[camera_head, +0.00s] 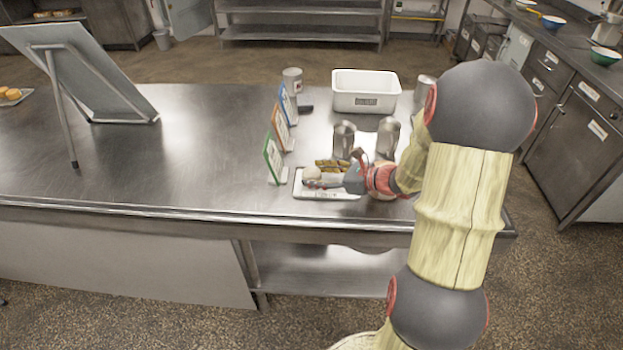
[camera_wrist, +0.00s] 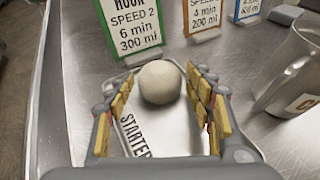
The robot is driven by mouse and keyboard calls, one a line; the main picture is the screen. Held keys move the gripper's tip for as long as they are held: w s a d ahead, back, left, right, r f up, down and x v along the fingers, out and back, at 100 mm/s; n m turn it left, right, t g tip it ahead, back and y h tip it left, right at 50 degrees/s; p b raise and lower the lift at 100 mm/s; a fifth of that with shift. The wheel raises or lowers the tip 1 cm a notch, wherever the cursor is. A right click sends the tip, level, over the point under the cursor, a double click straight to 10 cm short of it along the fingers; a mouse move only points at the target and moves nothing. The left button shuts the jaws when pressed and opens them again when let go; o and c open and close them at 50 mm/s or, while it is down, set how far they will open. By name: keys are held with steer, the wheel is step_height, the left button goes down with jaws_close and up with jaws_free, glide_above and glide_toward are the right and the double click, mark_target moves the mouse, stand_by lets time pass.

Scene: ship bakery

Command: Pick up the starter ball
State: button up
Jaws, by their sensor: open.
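The starter ball (camera_wrist: 160,82) is a pale, round ball on a white tray (camera_wrist: 183,133) lettered "STARTER". In the head view, the ball (camera_head: 311,173) sits at the left part of the tray (camera_head: 318,195), near the front of the steel table. My gripper (camera_wrist: 160,88) is open, with its yellow-padded fingers on either side of the ball in the wrist view. I cannot tell whether the pads touch it. My gripper (camera_head: 322,174) also shows in the head view, reaching in from the right. It hides part of the tray.
Several upright cards, including a green-framed one (camera_head: 272,160), stand just behind and left of the tray. Metal cups, including one (camera_head: 343,140), stand behind it, with a white bin (camera_head: 365,92) farther back. The table's left middle (camera_head: 200,150) is clear.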

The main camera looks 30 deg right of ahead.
steer(key=shift+w+a+f, duration=0.1)
steer(key=shift+w+a, duration=0.05)
steer(key=shift+w, duration=0.1)
steer(key=shift+c, duration=0.8)
steer(key=c, duration=0.7)
steer(key=shift+c, duration=0.5)
